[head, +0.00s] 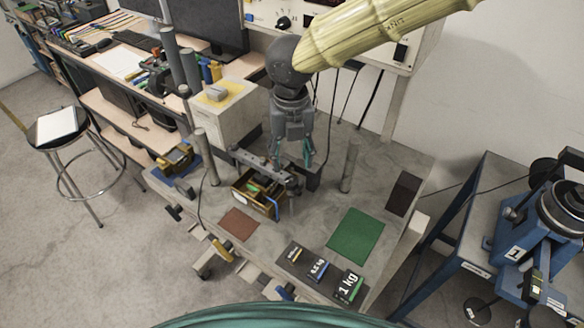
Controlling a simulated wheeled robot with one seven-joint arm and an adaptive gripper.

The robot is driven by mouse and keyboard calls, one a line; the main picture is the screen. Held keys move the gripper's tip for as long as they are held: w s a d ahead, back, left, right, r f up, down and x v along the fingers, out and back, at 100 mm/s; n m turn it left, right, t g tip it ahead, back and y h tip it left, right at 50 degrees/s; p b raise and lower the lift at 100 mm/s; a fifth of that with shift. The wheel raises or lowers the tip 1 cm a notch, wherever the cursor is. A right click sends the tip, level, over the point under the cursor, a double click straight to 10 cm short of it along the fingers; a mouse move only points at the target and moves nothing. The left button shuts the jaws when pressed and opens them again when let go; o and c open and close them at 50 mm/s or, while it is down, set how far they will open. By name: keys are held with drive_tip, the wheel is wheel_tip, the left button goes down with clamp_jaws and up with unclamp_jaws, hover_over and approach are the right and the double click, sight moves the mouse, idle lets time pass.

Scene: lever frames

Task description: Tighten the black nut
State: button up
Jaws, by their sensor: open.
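My gripper (307,161) hangs from the grey wrist above the workbench, fingers pointing down and open, with nothing visible between them. Below and left of it stands a small lever frame (262,164), a grey bar over an open brown box (257,198) with small coloured things in it. A dark part (293,183) sits at the right end of the bar, just below the fingers. I cannot tell whether this dark part is the black nut; the nut is too small to make out. I cannot tell whether the fingers touch anything.
A green mat (355,236) and a reddish mat (239,224) lie flat on the workbench (318,222). Labelled black weights (318,270) lie along the front edge. Grey posts (349,166) stand up around the frame. A pale box (224,112) stands behind left.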

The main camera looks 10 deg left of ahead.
drive_tip(key=shift+r, duration=2.05)
